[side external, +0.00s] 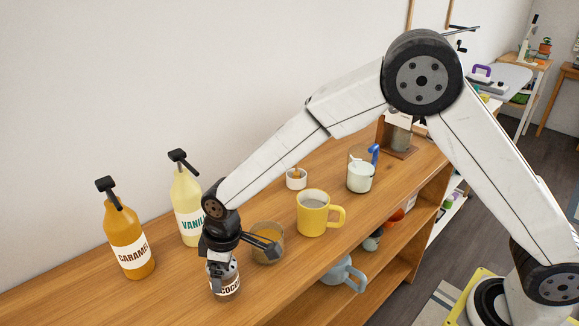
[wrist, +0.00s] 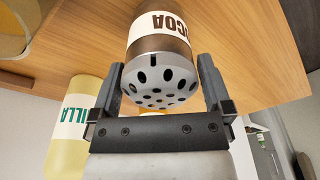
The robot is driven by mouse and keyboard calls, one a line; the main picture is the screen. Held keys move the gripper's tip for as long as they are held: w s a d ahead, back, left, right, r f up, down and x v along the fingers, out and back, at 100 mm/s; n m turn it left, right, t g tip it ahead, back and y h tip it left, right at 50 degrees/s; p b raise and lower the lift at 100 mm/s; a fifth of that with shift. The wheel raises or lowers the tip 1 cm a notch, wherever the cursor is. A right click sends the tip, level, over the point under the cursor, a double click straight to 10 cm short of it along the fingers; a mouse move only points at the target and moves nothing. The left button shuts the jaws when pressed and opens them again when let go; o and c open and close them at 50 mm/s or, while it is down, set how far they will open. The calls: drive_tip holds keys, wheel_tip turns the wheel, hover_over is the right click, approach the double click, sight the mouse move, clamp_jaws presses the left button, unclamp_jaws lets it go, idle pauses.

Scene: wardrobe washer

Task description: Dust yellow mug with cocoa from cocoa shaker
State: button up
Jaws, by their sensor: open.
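The cocoa shaker (side external: 228,290) stands upright on the wooden counter at the front left, with a white label and brown body. In the wrist view the shaker's grey holed cap (wrist: 160,84) lies between the two fingers. My gripper (side external: 222,272) is open around the shaker from above; it also shows in the wrist view (wrist: 160,90). A gap shows between the left finger and the cap; the right finger looks very close to it. The yellow mug (side external: 313,215) stands upright on the counter to the right, with its handle to the right and greyish contents inside.
A caramel bottle (side external: 128,240) and a vanilla bottle (side external: 187,207) with pumps stand at the left. A small white cup (side external: 296,179) and a pitcher (side external: 360,176) stand behind. The counter's front edge is close.

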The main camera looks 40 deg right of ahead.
drive_tip(key=shift+s+d+r, duration=0.1)
drive_tip(key=shift+r, duration=1)
drive_tip(key=shift+s+d+r, duration=0.1)
drive_tip(key=shift+d+r, duration=0.05)
drive_tip(key=shift+r, duration=0.95)
drive_tip(key=shift+s+d+r, duration=0.1)
drive_tip(key=shift+r, duration=1)
drive_tip(key=s+d+m, duration=0.3)
drive_tip(key=s+d, duration=0.2)
drive_tip(key=d, duration=0.3)
drive_tip(key=s+d+m+t, duration=0.1)
drive_tip(key=s+d+m, duration=0.2)
drive_tip(key=s+d, duration=0.2)
drive_tip(key=s+d+m+h, duration=0.1)
drive_tip(key=s+d+m, duration=0.2)
drive_tip(key=d, duration=0.8)
drive_tip(key=shift+s+d+f, duration=0.2)
drive_tip(key=shift+s+f, duration=0.25)
drive_tip(key=shift+s, duration=0.75)
